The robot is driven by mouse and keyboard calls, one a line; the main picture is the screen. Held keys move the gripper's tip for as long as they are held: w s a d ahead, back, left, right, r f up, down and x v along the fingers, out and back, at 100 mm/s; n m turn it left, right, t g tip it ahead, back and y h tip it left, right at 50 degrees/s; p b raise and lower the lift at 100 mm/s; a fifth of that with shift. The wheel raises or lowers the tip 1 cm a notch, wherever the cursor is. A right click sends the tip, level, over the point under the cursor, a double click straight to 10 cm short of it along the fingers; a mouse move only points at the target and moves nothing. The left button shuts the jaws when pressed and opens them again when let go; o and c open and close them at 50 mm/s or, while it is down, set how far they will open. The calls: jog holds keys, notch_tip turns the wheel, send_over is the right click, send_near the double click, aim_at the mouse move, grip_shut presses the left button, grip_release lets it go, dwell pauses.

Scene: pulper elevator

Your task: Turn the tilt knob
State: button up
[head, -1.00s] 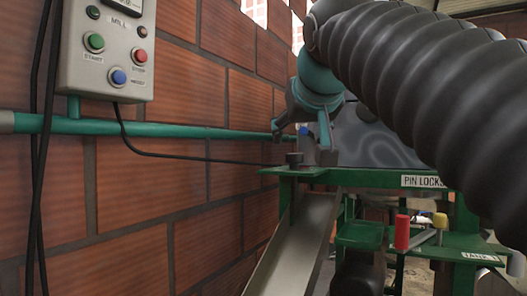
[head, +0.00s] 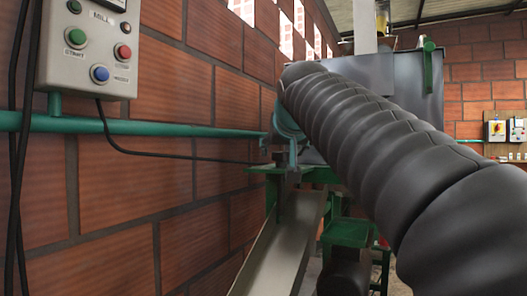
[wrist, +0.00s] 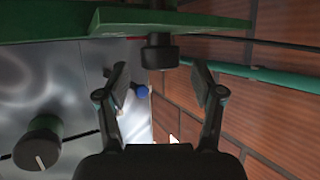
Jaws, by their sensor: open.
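No label reading tilt shows, so I cannot tell for sure which knob is the tilt knob. In the wrist view a short dark round knob (wrist: 160,53) projects from the green plate (wrist: 175,22), ahead of my gripper (wrist: 159,76) and in line with the gap between its fingers. The fingers stand apart on either side and do not visibly grip it. A small blue knob (wrist: 142,92) shows between the fingers. A larger black knob with a white pointer line (wrist: 40,145) sits on the metal panel at lower left. In the head view my gripper (head: 280,152) is mostly hidden behind my arm.
A brick wall (head: 200,100) with a green pipe (head: 180,130) runs close along the left. A grey control box (head: 95,45) with several buttons hangs there. A sloping metal chute (head: 290,240) descends below the green frame (head: 345,232). A large metal tank (head: 375,70) stands behind.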

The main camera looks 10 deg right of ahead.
jog(key=shift+x, duration=0.95)
jog(key=c, duration=1.1)
jog(key=shift+c, duration=0.2)
jog(key=shift+a, duration=0.1)
jog(key=shift+w+a+f+m+g+h, duration=0.1)
jog(key=shift+m+g+h, duration=0.1)
jog(key=shift+m+h, duration=0.5)
jog(key=shift+w+a+f+m+g+h, duration=0.1)
jog(key=shift+m+g+h, duration=0.1)
jog(key=shift+m+h, duration=0.5)
jog(key=shift+r+m+g+h, duration=0.1)
jog(key=shift+m+g+h, duration=0.3)
jog(key=shift+m+h, duration=0.6)
jog(key=shift+s, duration=0.1)
